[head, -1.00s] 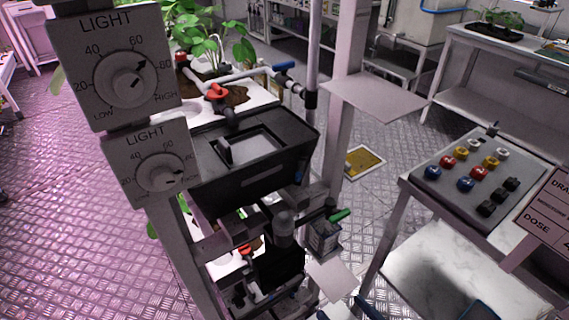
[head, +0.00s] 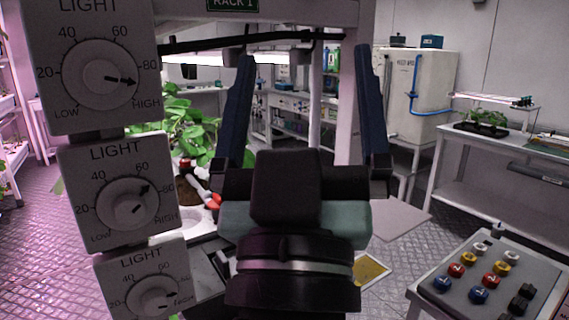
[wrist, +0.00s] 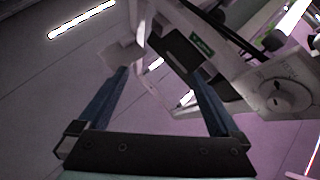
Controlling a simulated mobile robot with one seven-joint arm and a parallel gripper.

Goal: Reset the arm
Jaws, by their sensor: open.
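My gripper (head: 306,75) stands upright in the middle of the head view, its two dark blue fingers spread wide apart. It is open and nothing shows between the fingers. It is in front of the rack frame, below the "RACK 1" sign (head: 232,4), and hides part of the rack behind it. In the wrist view my gripper (wrist: 165,85) shows the same two spread fingers, with the rack's frame and sign (wrist: 203,47) beyond them.
Several light dial panels (head: 103,75) stand at the left. Green plants (head: 190,130) grow behind my gripper. A button panel (head: 487,275) is at the lower right.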

